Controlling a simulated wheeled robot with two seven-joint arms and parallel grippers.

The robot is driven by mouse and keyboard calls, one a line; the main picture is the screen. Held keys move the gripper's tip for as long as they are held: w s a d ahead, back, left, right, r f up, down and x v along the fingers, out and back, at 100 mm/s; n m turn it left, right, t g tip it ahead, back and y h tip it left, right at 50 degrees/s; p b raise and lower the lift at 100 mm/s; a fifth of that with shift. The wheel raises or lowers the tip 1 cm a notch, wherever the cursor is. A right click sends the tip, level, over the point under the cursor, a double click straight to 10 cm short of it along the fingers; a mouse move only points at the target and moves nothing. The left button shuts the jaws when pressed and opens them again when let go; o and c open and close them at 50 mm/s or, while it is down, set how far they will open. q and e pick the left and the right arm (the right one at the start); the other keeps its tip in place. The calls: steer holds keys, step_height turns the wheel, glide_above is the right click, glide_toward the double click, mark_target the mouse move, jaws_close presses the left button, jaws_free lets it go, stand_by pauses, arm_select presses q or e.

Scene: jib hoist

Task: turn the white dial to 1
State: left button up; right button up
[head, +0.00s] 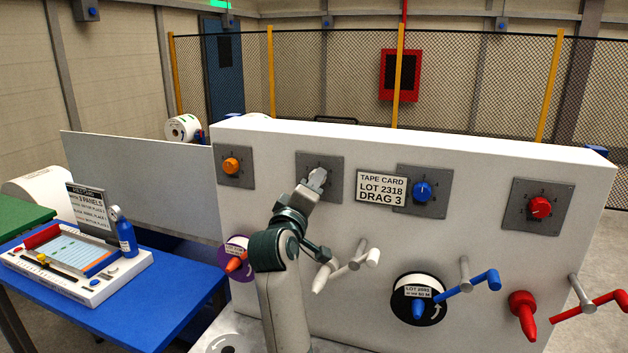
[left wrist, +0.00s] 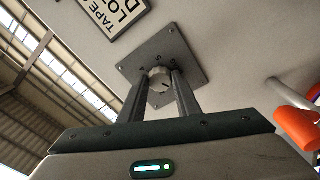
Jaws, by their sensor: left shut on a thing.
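The white dial (left wrist: 160,80) sits on a square grey plate (left wrist: 172,56) on the machine's white front panel. In the head view this plate (head: 336,164) is second from the left, and the gripper largely covers the dial. My left gripper (head: 315,182) reaches up to it from below. In the left wrist view its two fingers (left wrist: 159,88) stand on either side of the dial, shut on it. A short dark mark shows on the dial's face. The numbers around it are too small to read. My right gripper is not in view.
Orange (head: 231,165), blue (head: 423,191) and red (head: 540,207) dials sit on neighbouring plates. A tape card (head: 381,189) reading "DRAG 3" is right of the white dial's plate. Cranks, including a blue one (head: 470,284), stick out below. A blue table (head: 150,300) stands left.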

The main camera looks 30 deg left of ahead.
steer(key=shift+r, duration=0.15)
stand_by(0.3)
arm_select(q)
steer(key=o, duration=1.1)
steer(key=shift+f, duration=0.1)
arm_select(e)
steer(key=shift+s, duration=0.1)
